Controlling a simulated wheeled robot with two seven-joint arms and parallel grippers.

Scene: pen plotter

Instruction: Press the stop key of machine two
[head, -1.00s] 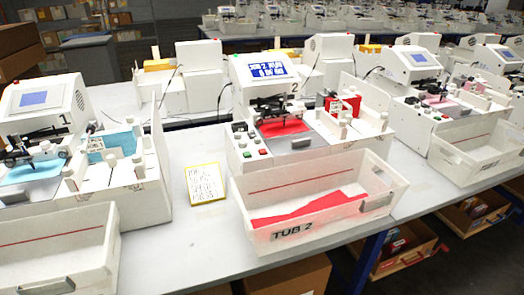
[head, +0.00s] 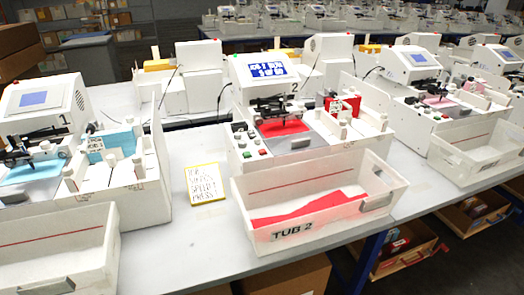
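Machine two (head: 250,98) is the white plotter in the middle, marked 2, with a lit blue screen (head: 267,70) bearing white lettering too small to read surely. Its pen carriage (head: 275,106) stands over a red sheet (head: 283,128). On its front left panel are small keys: a red key (head: 264,152) at the right and a green key (head: 247,155) left of it, with dark knobs or switches behind. Their labels are too small to read. Neither gripper shows in the head view.
A white tub marked TUB 2 (head: 318,177) holding red sheets stands before machine two. A yellow-edged handwritten card (head: 204,184) lies left of it on the grey table (head: 190,245). Machine one (head: 40,97) stands left, another plotter (head: 412,65) right.

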